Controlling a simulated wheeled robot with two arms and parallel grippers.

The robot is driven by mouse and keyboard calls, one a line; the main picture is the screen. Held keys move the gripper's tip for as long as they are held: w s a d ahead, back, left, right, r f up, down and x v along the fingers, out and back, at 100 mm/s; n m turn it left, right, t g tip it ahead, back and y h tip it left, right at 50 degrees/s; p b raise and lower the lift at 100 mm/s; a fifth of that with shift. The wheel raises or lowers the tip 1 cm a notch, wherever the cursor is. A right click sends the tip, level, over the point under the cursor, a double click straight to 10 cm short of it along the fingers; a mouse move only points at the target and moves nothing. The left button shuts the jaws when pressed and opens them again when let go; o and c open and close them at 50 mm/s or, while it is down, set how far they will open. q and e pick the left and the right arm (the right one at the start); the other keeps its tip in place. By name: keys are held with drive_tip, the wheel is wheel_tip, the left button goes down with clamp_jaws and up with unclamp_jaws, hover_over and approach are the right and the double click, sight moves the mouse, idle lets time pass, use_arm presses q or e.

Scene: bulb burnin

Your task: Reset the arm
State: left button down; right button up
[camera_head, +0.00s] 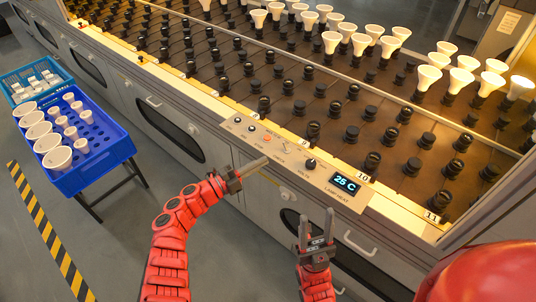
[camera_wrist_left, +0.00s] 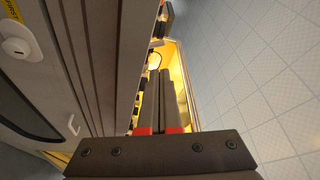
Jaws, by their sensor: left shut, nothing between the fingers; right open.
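My left arm (camera_head: 168,240) is red and curves up from the bottom left of the head view. Its gripper (camera_head: 264,161) is shut and empty, with its fingers pointing right in front of the control panel (camera_head: 290,158). In the left wrist view the two dark fingers (camera_wrist_left: 160,74) lie side by side with nothing held between them.
The rack (camera_head: 270,60) holds rows of black sockets, with several white bulbs (camera_head: 360,42) at the back and right. A blue crate (camera_head: 98,160) of bulbs stands on a stand at left. A teal basket (camera_head: 62,75) sits behind it. Open floor lies at lower left.

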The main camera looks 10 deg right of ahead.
use_arm(q)
drive_tip(key=shift+s+a+f, duration=0.1)
drive_tip(key=shift+s+a, duration=0.1)
drive_tip(key=shift+a, duration=0.2)
